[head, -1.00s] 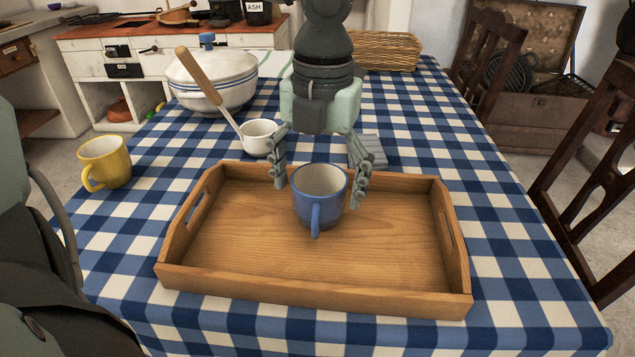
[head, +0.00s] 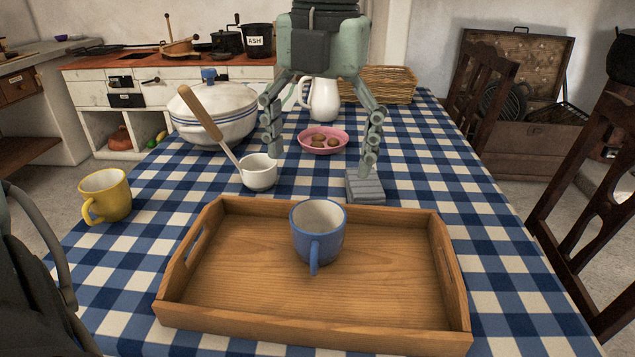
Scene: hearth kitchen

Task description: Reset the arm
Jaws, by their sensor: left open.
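My left gripper (head: 320,165) hangs in the middle of the head view, past the far side of the tray. Its two fingers are spread wide with nothing between them. A blue mug (head: 318,232) stands upright inside the wooden tray (head: 310,343), its handle towards me. The gripper is apart from the mug, higher and farther back. My right gripper is not in view.
A yellow mug (head: 106,196) stands left. The tablecloth right of the tray is clear.

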